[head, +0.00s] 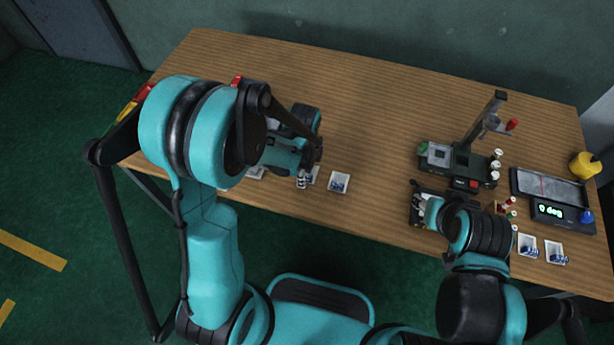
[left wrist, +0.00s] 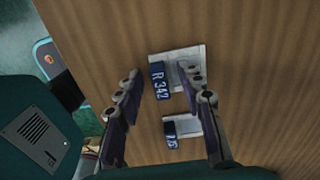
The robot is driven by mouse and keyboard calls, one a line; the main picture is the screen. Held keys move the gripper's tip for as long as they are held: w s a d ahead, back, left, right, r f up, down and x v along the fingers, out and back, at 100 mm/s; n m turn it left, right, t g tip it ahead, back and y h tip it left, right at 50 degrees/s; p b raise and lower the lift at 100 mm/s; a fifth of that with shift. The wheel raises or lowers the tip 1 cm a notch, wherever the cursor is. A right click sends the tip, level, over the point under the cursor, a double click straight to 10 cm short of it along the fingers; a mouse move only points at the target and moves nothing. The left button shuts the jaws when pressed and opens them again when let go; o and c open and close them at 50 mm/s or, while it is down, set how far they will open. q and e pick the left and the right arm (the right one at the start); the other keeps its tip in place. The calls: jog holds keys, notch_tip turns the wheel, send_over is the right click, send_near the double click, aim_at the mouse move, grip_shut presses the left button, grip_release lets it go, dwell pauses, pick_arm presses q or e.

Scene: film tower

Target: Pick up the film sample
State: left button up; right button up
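A dark blue film sample marked "R 342" (left wrist: 159,82) lies on a white card-like holder (left wrist: 189,56) in the left wrist view. My left gripper (left wrist: 161,80) is open, with its fingers on either side of the sample and a gap visible on each side. A second blue sample (left wrist: 170,134) lies on another white holder (left wrist: 190,127) further down in that view. In the head view my left gripper (head: 305,178) is over the table's front edge, beside a blue and white sample (head: 339,183). My right gripper (head: 424,208) is partly hidden by its arm; its fingers are unclear.
The wooden table (head: 385,120) has free room in its middle and back. A dark stand with an upright post (head: 470,150) is right of centre. A scale with a green display (head: 550,211), a yellow object (head: 585,166) and more blue and white samples (head: 527,246) are at the right.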

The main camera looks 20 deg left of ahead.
pick_arm(q)
jog(key=shift+r, duration=0.1)
grip_shut()
jog(key=shift+r, duration=0.15)
